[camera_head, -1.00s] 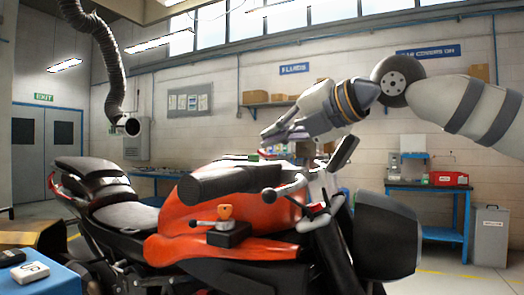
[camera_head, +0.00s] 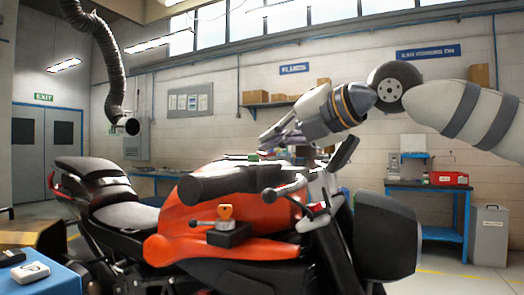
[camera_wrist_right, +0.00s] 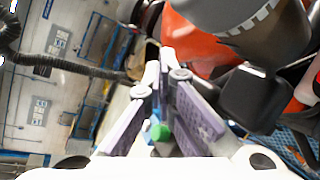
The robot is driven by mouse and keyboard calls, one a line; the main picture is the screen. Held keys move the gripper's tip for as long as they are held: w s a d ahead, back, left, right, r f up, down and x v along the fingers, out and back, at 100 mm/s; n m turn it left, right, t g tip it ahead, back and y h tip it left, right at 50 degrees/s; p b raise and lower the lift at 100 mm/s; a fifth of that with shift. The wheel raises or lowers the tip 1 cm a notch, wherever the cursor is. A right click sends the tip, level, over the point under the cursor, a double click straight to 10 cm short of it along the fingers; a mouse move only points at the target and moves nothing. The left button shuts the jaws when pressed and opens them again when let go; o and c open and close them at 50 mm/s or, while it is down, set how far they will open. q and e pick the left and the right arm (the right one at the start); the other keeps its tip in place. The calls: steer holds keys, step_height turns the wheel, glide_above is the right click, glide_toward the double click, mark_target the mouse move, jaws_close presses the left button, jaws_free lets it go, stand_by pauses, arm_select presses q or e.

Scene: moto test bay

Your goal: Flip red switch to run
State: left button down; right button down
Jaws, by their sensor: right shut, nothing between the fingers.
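The orange and black motorcycle (camera_head: 175,248) stands in front of me, its handlebar at the right of its tank. My right gripper (camera_head: 260,148) reaches in from the right, above the tank and handlebar, fingers pointing left and down. Its fingers also show in the wrist view (camera_wrist_right: 166,62), with the tips together and nothing held. A small green part (camera_wrist_right: 160,132) shows between the finger bases in the wrist view. My left gripper is out of view.
A dark grip (camera_head: 232,184) lies across the tank. A blue table (camera_head: 50,280) is at the lower left. A blue workbench (camera_head: 425,187) with a red box stands behind at right.

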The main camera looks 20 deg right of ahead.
steer(key=shift+w+a+f, duration=0.1)
steer(key=shift+w+f, duration=0.05)
steer(key=shift+f, duration=0.35)
steer(key=shift+w+a+f, duration=0.1)
steer(key=shift+f, duration=0.35)
stand_by(0.3)
steer(key=shift+s+d+r, duration=0.1)
steer(key=shift+s+r, duration=0.05)
steer(key=shift+r, duration=0.3)
steer(key=shift+s+d+r, duration=0.1)
steer(key=shift+r, duration=0.35)
steer(key=r, duration=0.1)
steer(key=s+d+r, duration=0.1)
steer(key=r, duration=0.1)
steer(key=s+d+r, duration=0.1)
steer(key=r, duration=0.1)
steer(key=shift+s+r, duration=0.1)
